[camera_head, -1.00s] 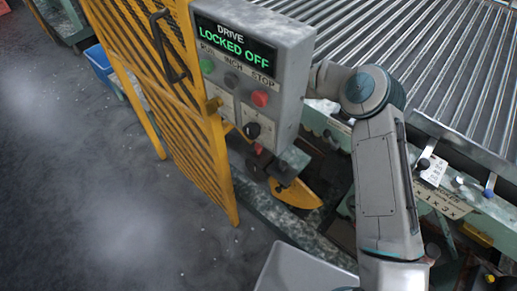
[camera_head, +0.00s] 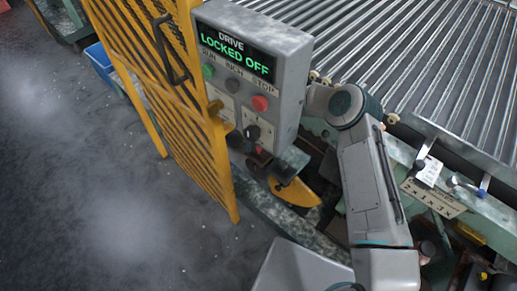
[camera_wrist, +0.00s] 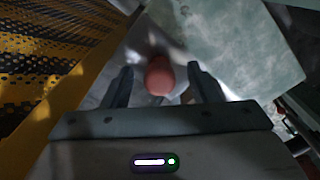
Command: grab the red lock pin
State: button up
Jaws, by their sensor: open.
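The red lock pin shows in the wrist view as a rounded red knob (camera_wrist: 158,76), with its end facing the camera. My gripper (camera_wrist: 162,78) is open, with one dark finger on each side of the knob. Gaps show on both sides, so the fingers do not appear to touch it. In the head view a small red spot (camera_head: 258,148) below the control box looks like the same pin, partly hidden.
The grey control box (camera_head: 250,75) reads "LOCKED OFF". A yellow mesh guard (camera_head: 180,110) stands left of it, and also fills the left of the wrist view. A pale mottled block (camera_wrist: 245,45) lies close at right. Rollers (camera_head: 430,70) lie behind; the floor at left is open.

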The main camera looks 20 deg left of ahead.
jog(key=c, duration=1.1)
jog(key=shift+o, duration=0.2)
